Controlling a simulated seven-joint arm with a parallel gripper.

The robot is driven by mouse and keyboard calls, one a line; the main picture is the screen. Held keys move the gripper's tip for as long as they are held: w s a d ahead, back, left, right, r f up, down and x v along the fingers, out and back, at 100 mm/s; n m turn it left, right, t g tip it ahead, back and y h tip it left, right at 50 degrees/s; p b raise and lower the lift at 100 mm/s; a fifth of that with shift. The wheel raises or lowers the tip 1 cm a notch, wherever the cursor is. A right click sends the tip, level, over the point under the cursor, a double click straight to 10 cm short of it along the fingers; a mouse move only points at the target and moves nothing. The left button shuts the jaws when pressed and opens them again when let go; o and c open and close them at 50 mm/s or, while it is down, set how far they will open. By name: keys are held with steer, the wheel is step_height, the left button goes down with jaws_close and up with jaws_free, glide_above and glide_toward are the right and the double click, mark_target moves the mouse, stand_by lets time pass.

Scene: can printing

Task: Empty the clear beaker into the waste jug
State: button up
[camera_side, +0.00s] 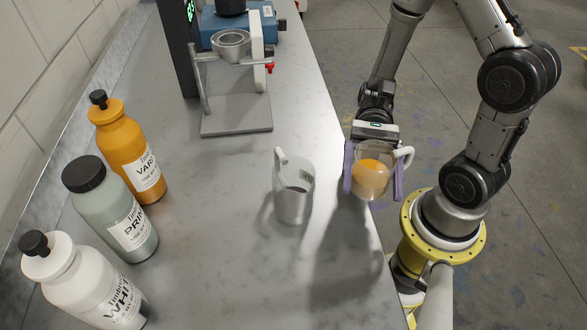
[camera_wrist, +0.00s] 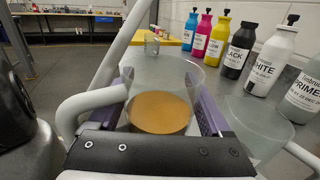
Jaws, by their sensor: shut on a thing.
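The clear beaker (camera_side: 371,158) has a white handle and holds orange liquid in its lower part. My gripper (camera_side: 372,182) is shut on it, with a purple finger on each side. The beaker looks upright, at the right edge of the bench. The wrist view shows the beaker (camera_wrist: 160,76) from above, with the liquid level inside. The waste jug (camera_side: 293,192), a pale grey handled vessel with a small label, stands on the bench left of the beaker, apart from it. It also shows at the right in the wrist view (camera_wrist: 252,122). Its contents cannot be told.
Orange (camera_side: 130,150), grey-green (camera_side: 110,205) and white (camera_side: 80,280) bottles stand along the wall at left. A stand with a metal cup (camera_side: 231,42) is at the back. The bench (camera_side: 225,230) between bottles and jug is clear. More coloured bottles (camera_wrist: 215,45) show in the wrist view.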

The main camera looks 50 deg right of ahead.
steer(key=shift+f, duration=1.25)
steer(key=shift+w, duration=0.1)
steer(key=shift+w+a+r+m, duration=0.35)
steer(key=shift+w+m, duration=0.2)
steer(key=shift+m, duration=0.4)
steer(key=shift+w+a+r+m, duration=0.3)
steer(key=shift+w+m, duration=0.2)
steer(key=shift+m, duration=0.45)
steer(key=r+m, duration=0.1)
steer(key=w+r, duration=0.1)
steer(key=a+r+m, duration=0.1)
steer(key=r, duration=0.1)
steer(key=shift+w+m+h, duration=0.3)
steer(key=shift+w, duration=0.05)
steer(key=shift+w+a+r+m, duration=0.2)
steer(key=shift+w+m, duration=0.15)
steer(key=shift+m, duration=0.15)
steer(key=shift+w+r+m, duration=0.2)
steer(key=shift+r+m, duration=0.1)
steer(key=shift+m, duration=0.5)
steer(key=shift+a+r+m, duration=0.1)
steer(key=shift+r+m, duration=0.25)
steer(key=shift+m, duration=0.35)
